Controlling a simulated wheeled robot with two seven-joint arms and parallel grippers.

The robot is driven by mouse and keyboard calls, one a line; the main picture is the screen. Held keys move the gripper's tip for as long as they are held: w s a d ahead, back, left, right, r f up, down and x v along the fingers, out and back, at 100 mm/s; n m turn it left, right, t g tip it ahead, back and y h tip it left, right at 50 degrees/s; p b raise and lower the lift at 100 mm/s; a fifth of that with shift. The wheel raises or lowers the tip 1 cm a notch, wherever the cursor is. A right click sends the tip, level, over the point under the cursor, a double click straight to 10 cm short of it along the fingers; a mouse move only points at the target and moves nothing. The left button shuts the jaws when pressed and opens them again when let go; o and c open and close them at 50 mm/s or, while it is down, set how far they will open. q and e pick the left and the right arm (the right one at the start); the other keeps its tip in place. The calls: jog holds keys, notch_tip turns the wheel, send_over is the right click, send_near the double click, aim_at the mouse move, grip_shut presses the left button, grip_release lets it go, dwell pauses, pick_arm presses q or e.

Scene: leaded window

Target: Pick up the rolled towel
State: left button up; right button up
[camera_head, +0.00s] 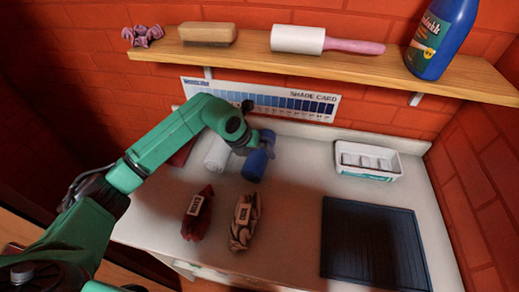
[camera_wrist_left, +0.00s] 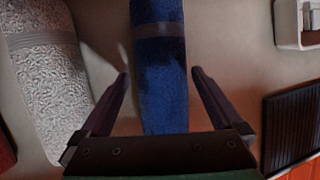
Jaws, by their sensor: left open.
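Two rolled towels lie side by side on the pale counter top (camera_head: 290,215). The blue rolled towel (camera_head: 256,165) has a band around it, and the white rolled towel (camera_head: 216,154) is to its left. In the left wrist view the blue towel (camera_wrist_left: 160,90) runs between the two fingers, and the speckled white towel (camera_wrist_left: 45,85) is left of them. My left gripper (camera_head: 256,142) is open over the blue towel, with a finger on each side and gaps showing. Its fingertips (camera_wrist_left: 161,75) do not appear to touch it. The arm hides part of both towels in the head view.
A red bundle (camera_head: 197,213) and a patterned bundle (camera_head: 244,221) lie in front. A dark ribbed mat (camera_head: 372,245) and a white tray (camera_head: 367,174) are at right. A wooden shelf (camera_head: 350,66) overhangs the back, holding a brush, roller and blue bottle (camera_head: 440,40).

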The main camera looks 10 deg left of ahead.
pick_arm(q)
jog(key=shift+w, duration=0.1)
jog(key=shift+s+r, duration=0.1)
jog(key=shift+s, duration=0.1)
jog(key=c, duration=1.1)
jog(key=shift+c, duration=0.3)
jog(key=shift+w+r, duration=0.1)
